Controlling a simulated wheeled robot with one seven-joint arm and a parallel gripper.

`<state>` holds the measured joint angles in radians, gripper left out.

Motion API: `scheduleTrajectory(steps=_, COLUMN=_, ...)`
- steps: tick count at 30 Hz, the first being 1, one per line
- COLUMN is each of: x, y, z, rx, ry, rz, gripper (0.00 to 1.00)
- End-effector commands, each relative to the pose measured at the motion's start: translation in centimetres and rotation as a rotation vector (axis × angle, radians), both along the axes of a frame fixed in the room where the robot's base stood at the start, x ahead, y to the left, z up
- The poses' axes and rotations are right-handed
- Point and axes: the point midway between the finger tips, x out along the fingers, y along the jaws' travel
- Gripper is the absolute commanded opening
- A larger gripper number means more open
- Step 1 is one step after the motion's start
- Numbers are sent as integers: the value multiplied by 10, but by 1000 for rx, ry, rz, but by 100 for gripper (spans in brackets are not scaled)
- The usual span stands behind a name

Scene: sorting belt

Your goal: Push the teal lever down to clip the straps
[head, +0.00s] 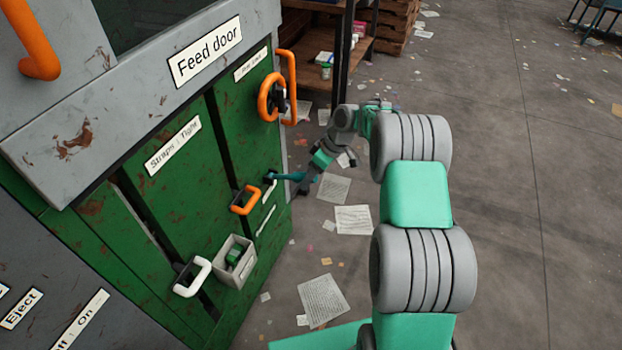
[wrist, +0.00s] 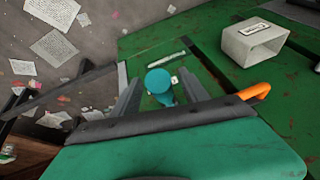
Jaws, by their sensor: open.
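The teal lever (head: 288,177) sticks out roughly level from the lower part of the green machine front, beside a small white label. In the wrist view its round teal end (wrist: 158,80) shows between the two grey fingers of my gripper (wrist: 160,84). In the head view my gripper (head: 303,186) is at the lever's outer end, pointing down and to the left. The fingers are apart, with no clear grip on the lever. I cannot tell whether they touch it. The straps are not seen; a label on the front reads "Straps : Tight" (head: 173,146).
An orange handle (head: 245,200) sits just left of the lever, and an orange wheel (head: 270,97) is above. A pale open box (head: 236,262) and a white handle (head: 192,277) are lower left. Papers (head: 353,219) litter the floor. A shelf (head: 342,55) stands behind.

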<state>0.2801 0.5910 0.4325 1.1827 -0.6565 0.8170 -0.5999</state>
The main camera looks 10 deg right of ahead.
Motion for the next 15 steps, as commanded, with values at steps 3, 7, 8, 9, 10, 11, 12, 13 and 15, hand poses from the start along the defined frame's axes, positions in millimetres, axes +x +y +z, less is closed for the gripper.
scheduleTrajectory(steps=3, x=1, y=1, z=-3, rx=-1, ry=-1, rz=0, gripper=52)
scheduleTrajectory(steps=7, x=1, y=1, z=-2, rx=-1, ry=-1, rz=0, gripper=52)
scheduleTrajectory(steps=8, x=1, y=1, z=-2, rx=-1, ry=-1, rz=0, gripper=51)
scheduleTrajectory(steps=9, x=1, y=1, z=-2, rx=-1, ry=-1, rz=0, gripper=48)
scheduleTrajectory(steps=10, x=1, y=1, z=-2, rx=-1, ry=-1, rz=0, gripper=46)
scheduleTrajectory(steps=11, x=1, y=2, z=-2, rx=-1, ry=-1, rz=0, gripper=43)
scheduleTrajectory(steps=12, x=1, y=2, z=-2, rx=-1, ry=-1, rz=0, gripper=40)
scheduleTrajectory(steps=13, x=1, y=2, z=-2, rx=-1, ry=-1, rz=0, gripper=37)
scheduleTrajectory(steps=15, x=1, y=2, z=-2, rx=-1, ry=-1, rz=0, gripper=32)
